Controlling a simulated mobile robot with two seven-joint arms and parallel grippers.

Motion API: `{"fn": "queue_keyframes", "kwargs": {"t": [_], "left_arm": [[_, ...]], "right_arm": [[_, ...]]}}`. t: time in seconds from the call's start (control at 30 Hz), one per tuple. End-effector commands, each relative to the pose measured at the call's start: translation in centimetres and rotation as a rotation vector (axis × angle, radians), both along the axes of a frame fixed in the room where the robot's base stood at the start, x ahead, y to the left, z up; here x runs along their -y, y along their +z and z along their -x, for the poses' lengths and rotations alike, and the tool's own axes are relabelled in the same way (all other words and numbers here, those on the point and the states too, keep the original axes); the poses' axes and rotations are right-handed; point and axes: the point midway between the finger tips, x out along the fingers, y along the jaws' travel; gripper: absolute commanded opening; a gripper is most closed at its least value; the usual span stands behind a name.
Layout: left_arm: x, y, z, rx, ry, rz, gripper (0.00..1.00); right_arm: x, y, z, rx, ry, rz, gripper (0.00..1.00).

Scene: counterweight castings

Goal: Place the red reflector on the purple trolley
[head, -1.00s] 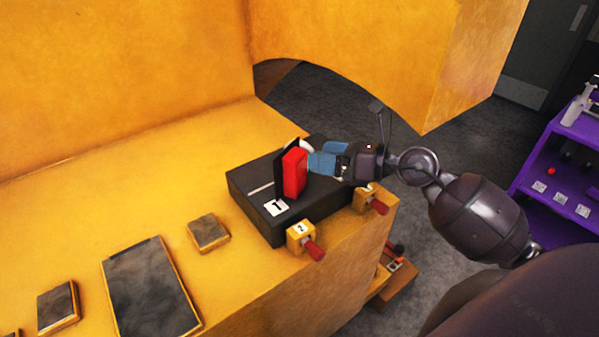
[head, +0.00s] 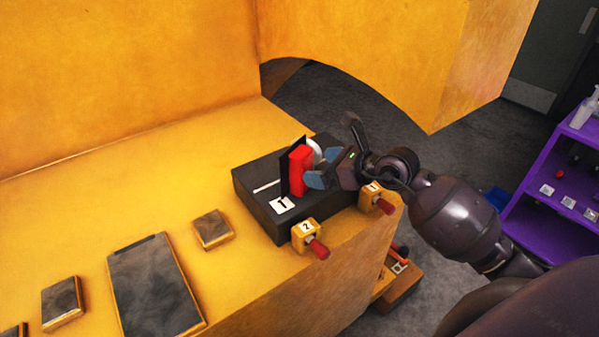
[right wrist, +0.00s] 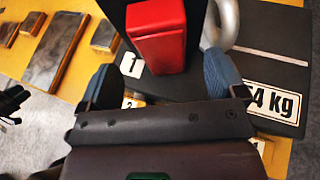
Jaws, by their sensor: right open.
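The red reflector (head: 300,170) stands upright against a thin black plate on a dark casting (head: 265,212), behind the label marked 1. It also shows in the right wrist view (right wrist: 157,38). My right gripper (head: 320,167) is open, its two blue fingertips apart just to the right of the reflector. In the right wrist view the gripper (right wrist: 163,75) has the reflector ahead of the gap between its fingers, not gripped. The purple trolley (head: 537,178) is at the right edge, partly cut off, with small items on its shelves. My left gripper is not visible in the head view.
A grey curved handle (right wrist: 226,22) rises from the casting close beside the right finger. Yellow blocks with red knobs (head: 307,236) sit at the ledge's front edge. Flat dark plates (head: 155,288) lie to the left. Open floor (head: 455,165) separates ledge and trolley.

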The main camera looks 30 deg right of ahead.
Motion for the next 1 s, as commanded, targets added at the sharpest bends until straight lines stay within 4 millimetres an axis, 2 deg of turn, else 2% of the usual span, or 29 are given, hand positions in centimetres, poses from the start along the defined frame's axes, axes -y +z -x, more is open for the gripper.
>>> {"fn": "queue_keyframes", "kwargs": {"t": [0.4,0.73,1.0], "left_arm": [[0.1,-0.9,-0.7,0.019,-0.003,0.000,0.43],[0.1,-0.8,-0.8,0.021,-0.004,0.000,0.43],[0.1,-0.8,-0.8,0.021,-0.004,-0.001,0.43]], "right_arm": [[-2.1,-1.7,-3.8,0.001,0.001,-0.002,0.89],[-2.3,-1.8,-4.3,0.000,0.000,0.000,0.89],[-2.3,-1.8,-4.3,0.000,0.000,0.000,0.50]]}}
